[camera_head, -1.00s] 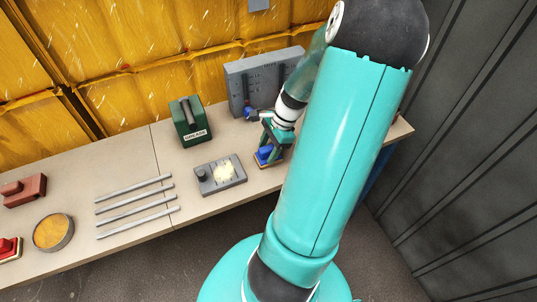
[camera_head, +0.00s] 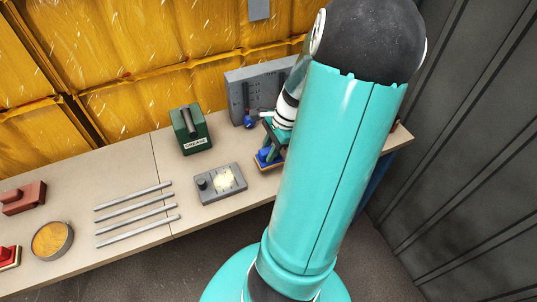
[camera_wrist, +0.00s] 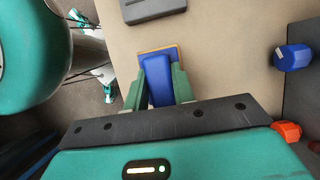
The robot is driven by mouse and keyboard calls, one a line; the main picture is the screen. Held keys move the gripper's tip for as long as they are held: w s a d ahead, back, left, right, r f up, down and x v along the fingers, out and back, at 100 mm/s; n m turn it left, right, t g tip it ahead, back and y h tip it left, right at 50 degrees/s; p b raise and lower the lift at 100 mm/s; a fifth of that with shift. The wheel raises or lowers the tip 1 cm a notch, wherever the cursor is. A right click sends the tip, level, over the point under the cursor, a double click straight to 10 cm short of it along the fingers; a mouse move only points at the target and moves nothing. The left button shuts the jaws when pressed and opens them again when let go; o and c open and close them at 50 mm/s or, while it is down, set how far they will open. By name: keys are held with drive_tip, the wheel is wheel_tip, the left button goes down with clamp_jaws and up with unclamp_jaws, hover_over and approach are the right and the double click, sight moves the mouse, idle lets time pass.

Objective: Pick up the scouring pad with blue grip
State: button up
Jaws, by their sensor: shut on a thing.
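The scouring pad with blue grip (camera_head: 268,160) is at the right part of the bench, partly hidden by my gripper and arm. In the wrist view its blue grip (camera_wrist: 158,80) lies between my green fingers, with the brownish pad edge (camera_wrist: 176,50) showing beyond it. My gripper (camera_wrist: 160,88) is shut on the blue grip from both sides. In the head view my gripper (camera_head: 274,142) comes down over the pad. I cannot tell whether the pad touches the bench.
A grey box with a pale yellow patch (camera_head: 221,184) lies left of the pad. A green grease box (camera_head: 190,130), a grey upright panel (camera_head: 247,93) and several metal rods (camera_head: 135,208) are on the bench (camera_head: 90,175). A blue knob-like object (camera_wrist: 292,57) is at the right in the wrist view.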

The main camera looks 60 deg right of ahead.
drive_tip(key=s+a+r, duration=0.7)
drive_tip(key=s+r, duration=0.2)
drive_tip(key=s, duration=0.2)
drive_tip(key=shift+s, duration=0.25)
drive_tip(key=shift+r, duration=0.1)
